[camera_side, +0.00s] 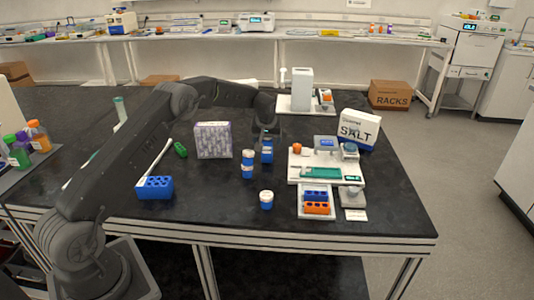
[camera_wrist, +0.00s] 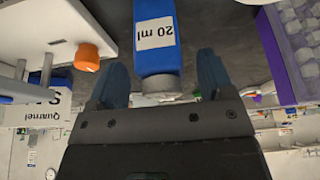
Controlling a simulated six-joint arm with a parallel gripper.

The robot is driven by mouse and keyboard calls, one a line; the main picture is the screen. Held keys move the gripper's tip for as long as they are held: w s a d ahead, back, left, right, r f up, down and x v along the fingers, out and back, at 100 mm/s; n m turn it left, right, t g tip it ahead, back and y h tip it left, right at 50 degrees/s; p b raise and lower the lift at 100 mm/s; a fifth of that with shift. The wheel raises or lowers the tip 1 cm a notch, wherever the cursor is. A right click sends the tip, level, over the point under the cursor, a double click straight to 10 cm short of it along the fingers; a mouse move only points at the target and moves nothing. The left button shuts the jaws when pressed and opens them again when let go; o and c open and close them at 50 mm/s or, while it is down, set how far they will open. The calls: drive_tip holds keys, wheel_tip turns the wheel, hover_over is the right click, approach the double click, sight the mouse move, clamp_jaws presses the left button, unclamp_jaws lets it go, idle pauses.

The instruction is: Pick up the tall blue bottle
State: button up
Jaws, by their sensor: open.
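A blue bottle (camera_side: 267,155) stands upright on the black table, right of a blue container with a white lid. My gripper (camera_side: 267,133) is at its top, with my arm reaching in from the left. In the wrist view, a blue bottle (camera_wrist: 155,58) with a white "20 ml" label and a pale cap appears upside down. My open gripper (camera_wrist: 163,72) has one finger on each side of it, with gaps visible between fingers and bottle. The far end of the bottle is cut off by the frame.
Blue containers with white lids (camera_side: 248,170) stand close left of the bottle. A purple-and-white box (camera_side: 213,140) is further left. A white tray (camera_side: 296,178) with equipment and a SALT box (camera_side: 357,130) are right. A blue rack (camera_side: 155,187) sits left.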

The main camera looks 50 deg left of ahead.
drive_tip(key=shift+x, duration=0.85)
drive_tip(key=c, duration=1)
drive_tip(key=shift+r, duration=0.1)
